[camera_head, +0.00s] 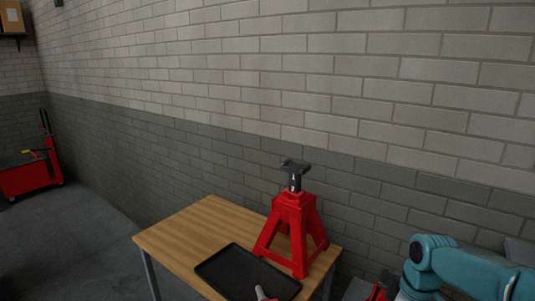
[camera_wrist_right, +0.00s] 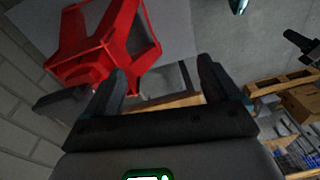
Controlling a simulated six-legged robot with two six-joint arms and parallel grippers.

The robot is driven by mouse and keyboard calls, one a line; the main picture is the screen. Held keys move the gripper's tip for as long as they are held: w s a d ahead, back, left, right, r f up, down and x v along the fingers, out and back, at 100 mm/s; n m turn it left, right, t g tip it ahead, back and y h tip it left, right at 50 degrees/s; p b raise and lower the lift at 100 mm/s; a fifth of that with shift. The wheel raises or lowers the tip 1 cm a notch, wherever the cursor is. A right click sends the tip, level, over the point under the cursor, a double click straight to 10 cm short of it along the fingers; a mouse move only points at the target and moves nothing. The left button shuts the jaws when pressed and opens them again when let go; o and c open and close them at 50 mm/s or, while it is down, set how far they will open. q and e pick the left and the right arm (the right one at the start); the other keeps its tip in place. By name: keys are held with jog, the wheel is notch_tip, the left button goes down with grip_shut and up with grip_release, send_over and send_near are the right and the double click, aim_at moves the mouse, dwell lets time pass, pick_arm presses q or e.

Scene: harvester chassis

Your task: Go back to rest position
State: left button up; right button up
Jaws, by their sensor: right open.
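My right gripper (camera_wrist_right: 162,75) shows in the right wrist view with its two dark fingers spread apart and nothing visible held between them. My teal right arm (camera_head: 460,268) enters at the lower right of the head view, and its gripper cannot be made out there. My left gripper is not in view. A red jack stand (camera_head: 293,225) stands upright on a wooden table (camera_head: 200,230). The stand (camera_wrist_right: 135,50) also shows beyond the fingers in the wrist view, appearing upside down.
A black tray (camera_head: 235,268) lies beside the stand, with a partly cut-off tool (camera_head: 262,293) on it. A brick wall (camera_head: 330,100) runs behind the table. A red wheeled unit (camera_head: 30,175) stands far left. Floor (camera_head: 85,240) left of the table is clear. Wooden pallets and boxes (camera_wrist_right: 298,100) show right in the wrist view.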

jog(key=s+a+f+m+y, duration=0.1)
jog(key=s+a+f+m, duration=0.1)
jog(key=a+f, duration=0.6)
jog(key=s+a+f+m+y, duration=0.1)
jog(key=s+a+f+m, duration=0.2)
jog(key=f, duration=0.8)
jog(key=s+a+f+m, duration=0.2)
jog(key=s+a+f, duration=0.2)
jog(key=s, duration=0.3)
jog(key=s+a+f+m, duration=0.3)
jog(key=s+a+f, duration=0.2)
jog(key=s, duration=0.3)
jog(key=shift+m+y, duration=0.3)
jog(key=shift+y, duration=0.1)
jog(key=shift+w, duration=0.1)
